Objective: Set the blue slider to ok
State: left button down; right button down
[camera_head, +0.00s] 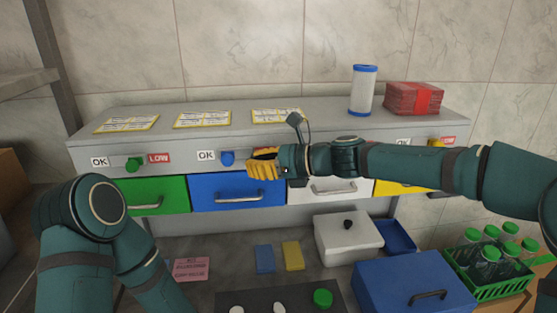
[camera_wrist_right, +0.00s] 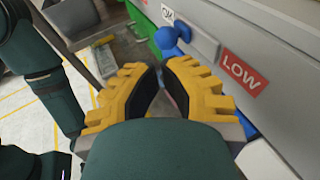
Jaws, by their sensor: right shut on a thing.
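The blue slider (camera_head: 227,158) sits on the front of the grey feeder, close beside its OK label (camera_head: 206,156). Its blue knob also shows in the right wrist view (camera_wrist_right: 172,39), near the fingertips. My right gripper (camera_head: 252,158), with yellow fingers, reaches in from the right just beside the knob and hides most of the blue row's LOW label, which the right wrist view shows (camera_wrist_right: 241,72).
The green slider (camera_head: 134,164) stands nearer its LOW label. Green, blue (camera_head: 211,192), white and yellow drawers with handles lie below the sliders. A white box (camera_head: 335,248), a blue box (camera_head: 400,283) and a green bottle crate (camera_head: 505,288) stand below at right.

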aim_at(227, 165)
pick_arm(q)
jog(key=shift+r, duration=0.25)
pick_arm(e)
jog(key=shift+x, duration=2.2)
pick_arm(q)
jog(key=shift+r+p, duration=0.3)
jog(key=shift+p, duration=0.15)
pick_arm(e)
jog(key=shift+a, duration=0.65)
pick_arm(q)
jog(key=shift+d, duration=0.2)
pick_arm(e)
jog(key=shift+s+a, duration=0.1)
jog(key=shift+a, duration=0.05)
